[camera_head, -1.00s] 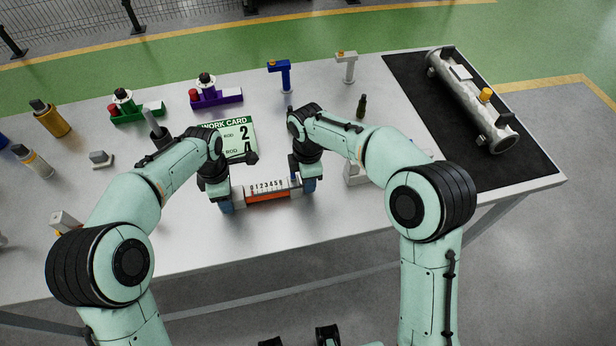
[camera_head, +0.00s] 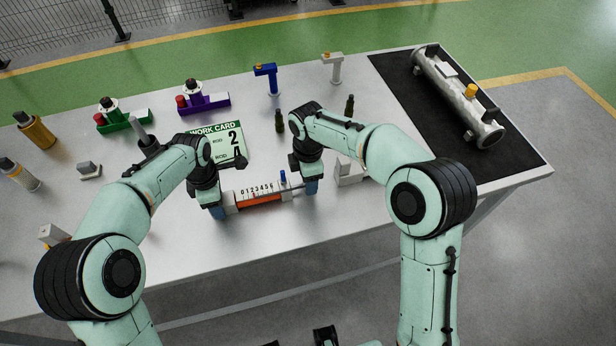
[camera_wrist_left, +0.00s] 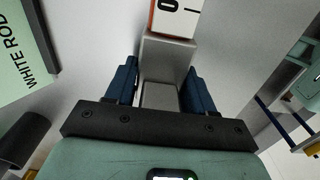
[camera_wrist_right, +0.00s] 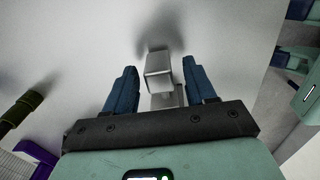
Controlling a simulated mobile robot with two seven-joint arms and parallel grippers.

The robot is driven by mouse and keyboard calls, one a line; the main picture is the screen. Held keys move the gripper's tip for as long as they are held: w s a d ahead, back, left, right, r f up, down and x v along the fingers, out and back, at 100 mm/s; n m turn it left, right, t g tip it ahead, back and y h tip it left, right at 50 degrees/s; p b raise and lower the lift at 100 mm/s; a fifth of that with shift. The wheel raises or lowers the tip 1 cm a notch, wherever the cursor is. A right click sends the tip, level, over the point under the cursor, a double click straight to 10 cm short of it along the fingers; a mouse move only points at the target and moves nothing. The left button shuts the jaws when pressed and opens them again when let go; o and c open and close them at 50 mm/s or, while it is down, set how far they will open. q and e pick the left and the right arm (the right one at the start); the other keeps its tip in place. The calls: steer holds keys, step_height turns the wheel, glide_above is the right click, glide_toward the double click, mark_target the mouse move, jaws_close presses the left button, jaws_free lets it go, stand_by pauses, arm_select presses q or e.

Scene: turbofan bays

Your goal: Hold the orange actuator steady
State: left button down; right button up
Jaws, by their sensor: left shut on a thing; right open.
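The orange actuator (camera_head: 262,198), with a white scale numbered 0 to 6 and a blue piece near its right end, lies across the front of the table. My left gripper (camera_head: 217,211) is shut on its grey left end block, which sits between the blue fingers in the left wrist view (camera_wrist_left: 162,62). A thin rod runs from the actuator's right end towards my right gripper (camera_head: 311,187). That gripper is open, and a grey end piece (camera_wrist_right: 158,72) stands between its fingers with gaps at the sides.
A green work card (camera_head: 222,145) lies behind the actuator. Purple (camera_head: 205,103) and green (camera_head: 122,121) fixtures, a blue post (camera_head: 266,80) and a white post (camera_head: 333,68) stand farther back. A large metal cylinder (camera_head: 457,97) lies on a black mat (camera_head: 410,85) at right.

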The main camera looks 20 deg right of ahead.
step_height(320, 180, up, 12)
steer(key=shift+f, duration=0.15)
stand_by(0.4)
arm_select(q)
steer(key=shift+c, duration=1.6)
jaws_free()
